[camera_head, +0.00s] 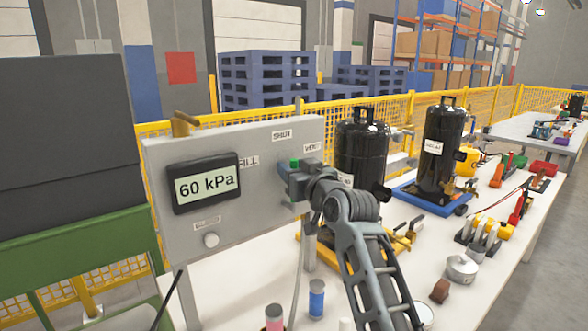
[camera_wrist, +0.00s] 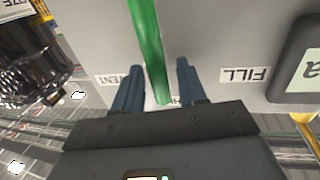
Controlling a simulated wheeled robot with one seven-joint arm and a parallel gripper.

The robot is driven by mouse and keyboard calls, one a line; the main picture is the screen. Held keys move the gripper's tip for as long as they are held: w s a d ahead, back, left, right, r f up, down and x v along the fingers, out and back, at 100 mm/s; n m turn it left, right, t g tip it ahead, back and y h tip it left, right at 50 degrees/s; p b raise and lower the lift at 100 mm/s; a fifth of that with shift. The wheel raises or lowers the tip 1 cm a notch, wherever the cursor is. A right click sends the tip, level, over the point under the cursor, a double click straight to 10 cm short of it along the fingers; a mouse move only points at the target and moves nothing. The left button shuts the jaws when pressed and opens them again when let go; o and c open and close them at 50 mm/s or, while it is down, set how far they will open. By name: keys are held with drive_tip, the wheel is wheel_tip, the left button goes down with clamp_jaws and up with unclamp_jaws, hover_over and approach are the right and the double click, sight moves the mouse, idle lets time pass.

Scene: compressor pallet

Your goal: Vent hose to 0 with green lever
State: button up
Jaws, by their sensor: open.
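A grey panel (camera_head: 262,150) carries a display (camera_head: 206,184) reading 60 kPa and labels FILL, SHUT and VENT. My gripper (camera_head: 296,168) is at the panel, below the SHUT label (camera_head: 281,135); only a bit of the green lever (camera_head: 294,161) shows past it. In the wrist view, which is upside down, the green lever (camera_wrist: 149,45) runs between the open fingers of my gripper (camera_wrist: 160,66). Its end reaches toward the half-hidden SHUT label, between VENT (camera_wrist: 112,80) and FILL (camera_wrist: 244,74). I cannot tell whether a finger touches it. A hose (camera_head: 297,285) hangs below the panel.
Black tanks (camera_head: 362,155) (camera_head: 440,150) stand on the white table right of the panel. Small cylinders (camera_head: 316,298) stand in front, and clamps and fittings (camera_head: 478,233) lie at the right. A yellow fence (camera_head: 400,108) runs behind. A green-framed dark unit (camera_head: 70,150) is at the left.

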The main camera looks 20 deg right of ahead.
clamp_jaws()
drive_tip(key=shift+d, duration=0.1)
idle(0.6)
drive_tip(key=w+d+f+m+g+p, duration=0.1)
drive_tip(key=w+d+f+m, duration=0.1)
drive_tip(key=d+m, duration=0.5)
drive_tip(key=shift+w+d+f+m+g+y+p, duration=0.2)
drive_tip(key=shift+f+m+g+y+p, duration=0.2)
drive_tip(key=shift+f+m, duration=0.5)
